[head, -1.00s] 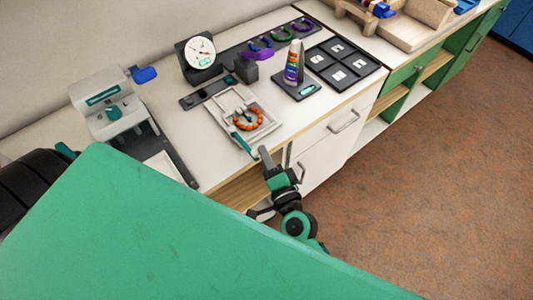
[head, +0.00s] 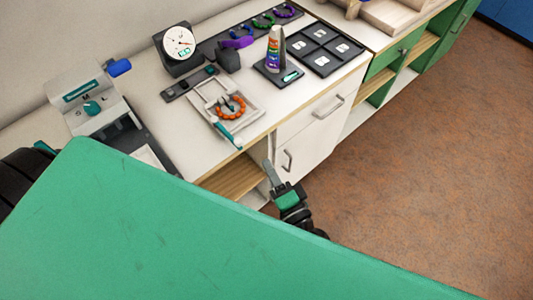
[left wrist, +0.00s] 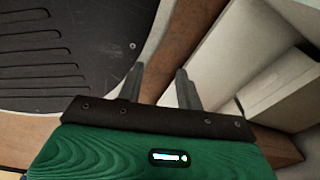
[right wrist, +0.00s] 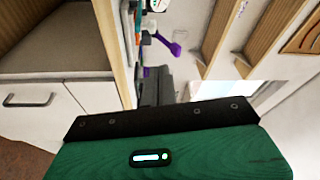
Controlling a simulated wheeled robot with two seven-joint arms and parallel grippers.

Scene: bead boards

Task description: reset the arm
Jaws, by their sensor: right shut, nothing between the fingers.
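My right gripper (head: 268,165) is in front of the white cabinet, below the counter's front edge, with its fingers together and nothing between them. In the right wrist view its dark fingers (right wrist: 156,84) stand side by side, pointing towards the counter's edge. My left gripper (left wrist: 160,72) shows in the left wrist view, its two grey fingers apart and nothing between them. It is near a dark slotted round surface (left wrist: 60,60). The left gripper does not show in the head view, where a large green panel of mine hides the lower part.
The counter holds a light tray (head: 250,118) with an orange bead ring, a dial (head: 179,42), a striped cone (head: 276,50), a black four-part board (head: 325,48) and a grey machine (head: 88,95). The floor (head: 430,150) at right is clear.

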